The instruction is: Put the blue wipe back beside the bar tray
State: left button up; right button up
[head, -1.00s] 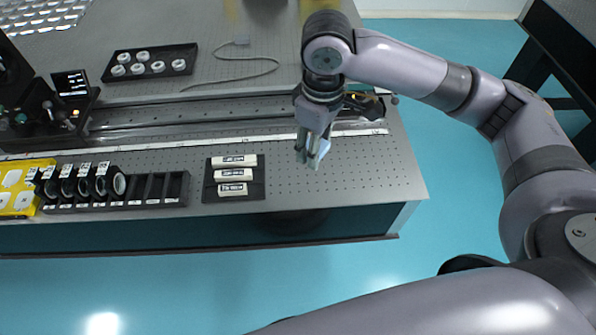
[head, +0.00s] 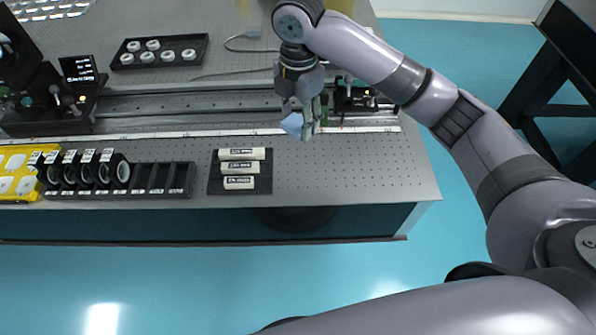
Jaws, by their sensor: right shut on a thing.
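My right gripper (head: 307,122) is above the optical table, near the white ruler strip, pointing down. It is shut on the light blue wipe (head: 292,124), which sticks out to the left of the fingers. The wipe seems held above the table surface. The task's bar tray appears to be the black tray (head: 213,184) with several white labelled bars (head: 241,168), to the lower left of the gripper near the table's front edge. My left gripper is not in view.
A black slotted rack (head: 180,180) with round optics stands left of the bar tray, next to a yellow case (head: 20,170). A rail (head: 190,105) runs behind. A black tray with white rings (head: 160,50) lies farther back. The perforated table (head: 340,175) is clear right of the bar tray.

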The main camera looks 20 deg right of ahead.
jog(key=p, duration=0.1)
send_over(299, 175)
notch_tip(299, 175, down, 14)
jog(key=shift+r, duration=0.25)
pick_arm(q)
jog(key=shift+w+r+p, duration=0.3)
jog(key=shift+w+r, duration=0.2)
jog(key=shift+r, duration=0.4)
pick_arm(e)
jog(key=shift+f, duration=2.4)
jog(key=o, duration=1.1)
jog(key=shift+f, duration=0.15)
pick_arm(q)
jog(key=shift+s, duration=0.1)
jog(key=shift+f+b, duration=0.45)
jog(key=shift+b, duration=0.05)
pick_arm(e)
notch_tip(299, 175, up, 12)
jog(key=shift+r, duration=0.2)
